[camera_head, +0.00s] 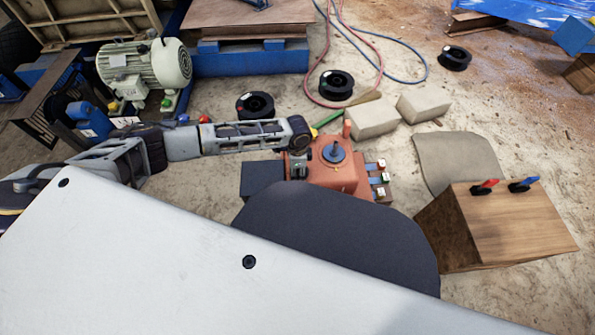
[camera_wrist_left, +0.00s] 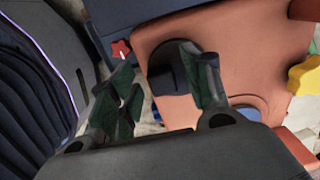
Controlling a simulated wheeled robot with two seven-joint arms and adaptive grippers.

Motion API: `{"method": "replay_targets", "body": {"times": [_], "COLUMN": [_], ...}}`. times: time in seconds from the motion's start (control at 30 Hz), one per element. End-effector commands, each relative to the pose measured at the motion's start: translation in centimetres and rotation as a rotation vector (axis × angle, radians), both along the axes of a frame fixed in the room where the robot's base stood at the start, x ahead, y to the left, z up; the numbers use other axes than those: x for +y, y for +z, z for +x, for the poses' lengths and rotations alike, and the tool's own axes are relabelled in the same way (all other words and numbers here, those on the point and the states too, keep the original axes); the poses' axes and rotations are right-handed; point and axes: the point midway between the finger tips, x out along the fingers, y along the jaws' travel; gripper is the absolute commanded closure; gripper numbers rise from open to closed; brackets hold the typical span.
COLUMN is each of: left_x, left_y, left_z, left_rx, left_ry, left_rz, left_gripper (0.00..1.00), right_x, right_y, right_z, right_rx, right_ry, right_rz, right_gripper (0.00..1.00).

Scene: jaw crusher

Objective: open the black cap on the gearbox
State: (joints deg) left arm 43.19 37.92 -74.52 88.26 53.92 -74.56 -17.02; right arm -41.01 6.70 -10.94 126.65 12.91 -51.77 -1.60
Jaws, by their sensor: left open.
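The orange gearbox (camera_head: 340,178) stands on the ground at the centre of the head view. A blue-grey round disc with a stem (camera_head: 335,152) sits on its top. In the wrist view the gearbox's orange top (camera_wrist_left: 178,114) lies below my gripper, with a dark rounded piece on it (camera_wrist_left: 163,78) that looks like the black cap, partly hidden by one finger. My left gripper (camera_head: 298,163) is over the gearbox's left side; in the wrist view its fingers (camera_wrist_left: 165,92) are apart, with nothing clearly held between them. My right gripper is not in view.
A yellow knob (camera_wrist_left: 306,75) and a red knob (camera_wrist_left: 120,48) are near the gripper. A wooden box (camera_head: 490,228) with red and blue handles stands right. Pale blocks (camera_head: 372,119) lie behind the gearbox. A cream motor (camera_head: 145,66) stands back left.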

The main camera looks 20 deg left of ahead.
Motion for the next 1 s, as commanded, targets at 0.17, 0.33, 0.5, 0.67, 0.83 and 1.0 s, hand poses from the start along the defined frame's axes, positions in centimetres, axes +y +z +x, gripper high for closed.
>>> {"method": "replay_targets", "body": {"times": [0.17, 0.33, 0.5, 0.67, 0.83, 1.0], "left_x": [-0.01, -0.02, -0.02, -0.02, -0.03, -0.03], "left_y": [0.00, 0.01, 0.01, 0.01, 0.01, 0.07], "left_z": [0.02, 0.01, 0.01, 0.00, -0.01, 0.00], "left_rx": [0.000, 0.000, 0.000, 0.000, 0.001, 0.006], "left_ry": [0.000, 0.000, 0.000, 0.000, 0.000, 0.000], "left_rz": [0.000, 0.000, 0.000, 0.000, 0.000, -0.002], "left_gripper": [0.52, 0.62, 0.84, 1.00, 1.00, 1.00], "right_x": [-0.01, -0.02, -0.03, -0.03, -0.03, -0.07], "right_y": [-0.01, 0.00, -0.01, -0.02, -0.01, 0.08], "right_z": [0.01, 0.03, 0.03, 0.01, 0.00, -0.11], "right_rx": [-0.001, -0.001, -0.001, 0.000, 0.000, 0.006], "right_ry": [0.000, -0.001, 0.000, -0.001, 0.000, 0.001], "right_rz": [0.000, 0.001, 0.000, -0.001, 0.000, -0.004], "right_gripper": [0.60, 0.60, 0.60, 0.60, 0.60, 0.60]}}
